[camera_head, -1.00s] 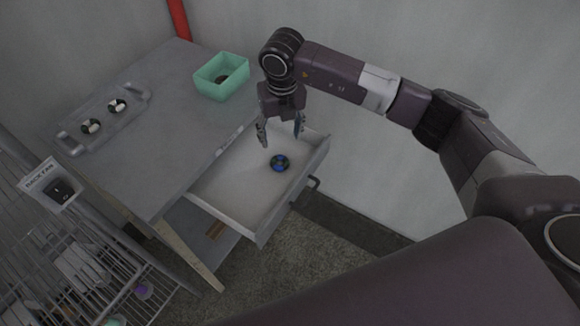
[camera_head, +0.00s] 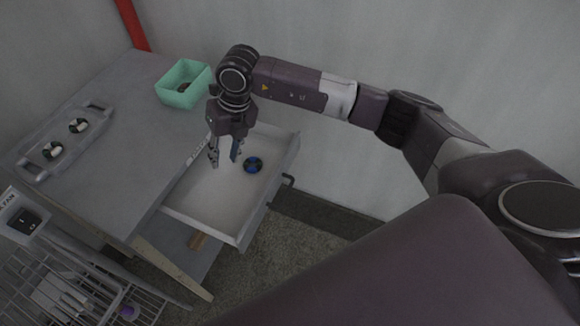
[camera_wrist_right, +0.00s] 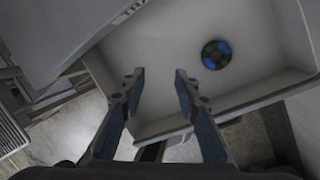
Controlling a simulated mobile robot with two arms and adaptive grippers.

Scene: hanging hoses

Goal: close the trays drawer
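The trays drawer (camera_head: 206,196) is pulled out of the grey table, with a dark handle (camera_head: 288,181) on its front. A blue and black round piece (camera_head: 254,165) lies inside it, towards the back right. In the right wrist view the drawer (camera_wrist_right: 262,37) and the round piece (camera_wrist_right: 215,54) also show. My right gripper (camera_head: 224,163) hangs pointing down over the drawer, left of the round piece. In the right wrist view its two fingers (camera_wrist_right: 157,85) are apart with nothing between them. My left gripper is in neither view.
On the grey tabletop (camera_head: 118,120) stand a green bin (camera_head: 183,86) and a grey tray (camera_head: 45,165) with two round pieces. A wire rack (camera_head: 75,285) stands at the lower left. A wall is close behind the drawer. Carpeted floor (camera_head: 300,228) is clear in front.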

